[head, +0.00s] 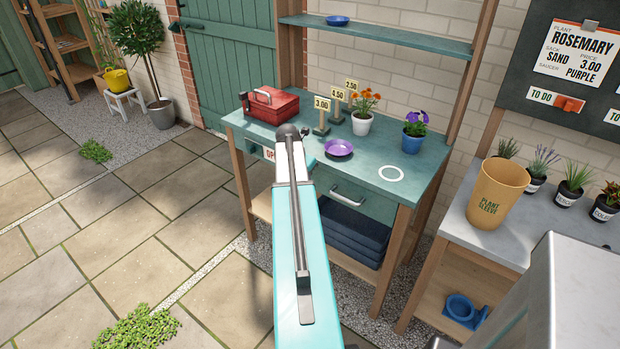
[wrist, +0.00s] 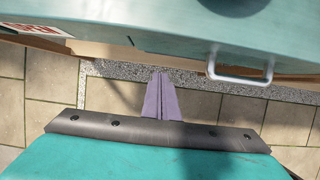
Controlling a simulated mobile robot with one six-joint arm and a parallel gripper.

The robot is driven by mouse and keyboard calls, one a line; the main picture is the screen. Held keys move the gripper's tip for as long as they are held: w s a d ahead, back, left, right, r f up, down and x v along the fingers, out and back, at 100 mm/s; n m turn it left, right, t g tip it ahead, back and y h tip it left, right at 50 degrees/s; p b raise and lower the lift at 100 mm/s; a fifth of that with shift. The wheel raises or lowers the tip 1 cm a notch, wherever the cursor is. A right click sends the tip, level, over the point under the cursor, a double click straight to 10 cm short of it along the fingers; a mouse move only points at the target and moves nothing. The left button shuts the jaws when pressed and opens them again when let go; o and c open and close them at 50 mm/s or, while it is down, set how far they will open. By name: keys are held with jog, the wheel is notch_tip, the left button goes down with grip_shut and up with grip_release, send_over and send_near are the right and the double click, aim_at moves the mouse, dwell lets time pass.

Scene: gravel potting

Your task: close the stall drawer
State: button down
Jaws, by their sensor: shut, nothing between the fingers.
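The stall drawer (head: 376,206) is under the teal tabletop, with a pale bar handle (head: 347,196) on its front. Its front looks about flush with the stall, though my arm covers its left part. The handle also shows in the wrist view (wrist: 241,76), upper right. My gripper (wrist: 161,78) shows there with its purple fingers together and empty, left of the handle and apart from it. In the head view my gripper is hidden behind my arm.
The stall top (head: 375,170) holds a red toolbox (head: 272,106), price signs, a purple saucer (head: 339,148) and two potted flowers. An OPEN sign (wrist: 38,29) hangs left of the drawer. A grey bench (head: 465,230) with a plant sleeve (head: 498,194) stands right.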

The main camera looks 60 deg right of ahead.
jog(key=b+v, duration=0.1)
jog(key=v, duration=0.7)
jog(key=shift+a+r, duration=0.15)
jog(key=shift+r, duration=0.05)
dwell(0.3)
